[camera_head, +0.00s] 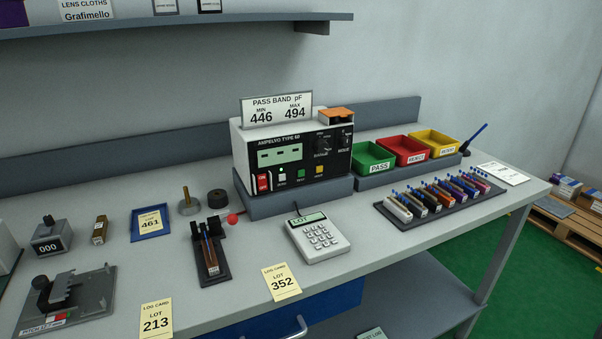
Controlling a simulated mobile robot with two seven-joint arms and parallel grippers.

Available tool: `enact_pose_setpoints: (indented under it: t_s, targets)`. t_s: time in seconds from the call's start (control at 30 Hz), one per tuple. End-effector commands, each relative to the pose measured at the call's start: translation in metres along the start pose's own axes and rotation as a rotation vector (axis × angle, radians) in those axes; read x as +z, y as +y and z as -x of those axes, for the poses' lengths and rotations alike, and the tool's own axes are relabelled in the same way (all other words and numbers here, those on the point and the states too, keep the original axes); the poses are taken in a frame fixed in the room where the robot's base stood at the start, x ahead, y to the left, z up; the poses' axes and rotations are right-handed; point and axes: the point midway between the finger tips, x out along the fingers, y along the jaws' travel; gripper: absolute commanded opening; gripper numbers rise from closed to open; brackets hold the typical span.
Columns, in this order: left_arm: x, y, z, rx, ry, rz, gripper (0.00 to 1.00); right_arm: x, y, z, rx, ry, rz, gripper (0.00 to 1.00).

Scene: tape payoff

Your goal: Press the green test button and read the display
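The grey and black test meter (243,150), labelled AMPELVO TYPE, stands on a grey plinth at the middle of the bench. Its pale green display (280,155) shows dashes and no digits. The green test button (301,174) is on the lower front panel, between a small white button (282,177) and a yellow button (319,170). A red switch (263,183) is at the panel's left. A sign (276,109) on the meter reads PASS BAND pF, MIN 446, MAX 494. Neither of my grippers is in view.
A black fixture (213,272) holding a small part and a keypad (318,238) stand before the meter. Green (376,167), red (408,161) and yellow (440,151) bins and a rack of coloured parts (435,210) are right. Log cards (281,282) lie in front. A shelf (180,23) hangs above.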

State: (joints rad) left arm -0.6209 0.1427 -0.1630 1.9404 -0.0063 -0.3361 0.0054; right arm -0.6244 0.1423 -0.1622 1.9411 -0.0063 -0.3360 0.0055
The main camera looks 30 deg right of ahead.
Motion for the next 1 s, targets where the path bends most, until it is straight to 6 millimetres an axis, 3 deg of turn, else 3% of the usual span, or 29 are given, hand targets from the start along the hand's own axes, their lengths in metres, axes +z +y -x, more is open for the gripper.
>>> enact_pose_setpoints:
  t_s: [0.17, 0.77, 1.0]
  targets:
    - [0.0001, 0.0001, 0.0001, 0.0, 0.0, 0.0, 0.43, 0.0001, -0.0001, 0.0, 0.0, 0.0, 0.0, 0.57]
    - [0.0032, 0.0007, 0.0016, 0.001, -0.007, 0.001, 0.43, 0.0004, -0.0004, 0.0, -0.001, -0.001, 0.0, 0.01]
    - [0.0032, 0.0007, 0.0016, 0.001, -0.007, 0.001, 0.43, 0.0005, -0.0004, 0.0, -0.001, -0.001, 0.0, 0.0]
